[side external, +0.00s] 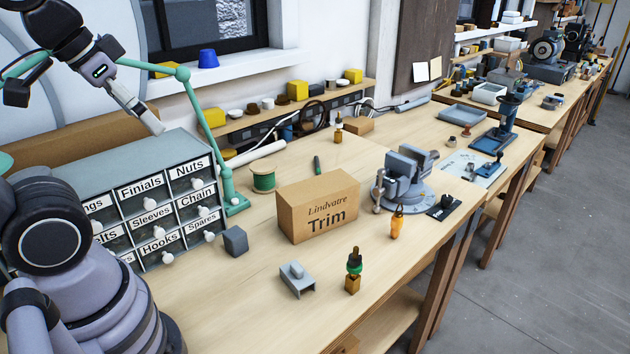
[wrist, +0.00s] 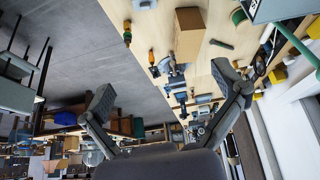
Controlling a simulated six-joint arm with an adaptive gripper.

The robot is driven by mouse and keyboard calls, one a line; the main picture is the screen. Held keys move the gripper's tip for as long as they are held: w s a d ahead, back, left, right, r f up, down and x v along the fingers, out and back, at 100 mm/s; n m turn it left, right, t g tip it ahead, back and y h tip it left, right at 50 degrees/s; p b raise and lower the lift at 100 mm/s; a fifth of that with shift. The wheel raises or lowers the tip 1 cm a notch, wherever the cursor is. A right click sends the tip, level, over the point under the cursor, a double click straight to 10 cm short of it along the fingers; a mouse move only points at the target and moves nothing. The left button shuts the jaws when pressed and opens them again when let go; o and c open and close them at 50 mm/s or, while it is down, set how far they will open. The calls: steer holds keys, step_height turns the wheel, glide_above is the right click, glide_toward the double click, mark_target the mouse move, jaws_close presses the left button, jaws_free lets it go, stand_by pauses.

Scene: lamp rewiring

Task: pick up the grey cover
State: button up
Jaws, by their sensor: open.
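The grey cover (side external: 297,279) is a small light-grey channel-shaped piece with a rounded raised part on top. It lies on the bench in front of the cardboard Trim box, clear of other things. In the wrist view, a grey piece at the top edge (wrist: 144,4) appears to be the same cover, partly cut off. My gripper (side external: 152,122) is high at the upper left, above the drawer cabinet and well away from the cover. In the wrist view my gripper (wrist: 165,84) has its two fingers spread wide with nothing between them.
The Trim box (side external: 318,207) stands behind the cover. A dark grey cube (side external: 235,240) is to its left, a bottle-like amber piece (side external: 353,272) to its right. The drawer cabinet (side external: 130,165) and green lamp arm (side external: 205,125) stand near my gripper. Bench around the cover is clear.

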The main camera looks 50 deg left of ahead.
steer(key=m+g, duration=0.1)
glide_above(296, 267)
steer(key=s+a, duration=0.1)
step_height(296, 267, down, 22)
steer(key=f, duration=0.1)
steer(key=shift+m+h, duration=0.3)
steer(key=shift+m, duration=0.1)
steer(key=f, duration=1)
steer(key=shift+s+d+f, duration=0.25)
steer(key=shift+s+d, duration=0.15)
steer(key=x, duration=0.7)
steer(key=shift+f, duration=0.2)
steer(key=c, duration=1)
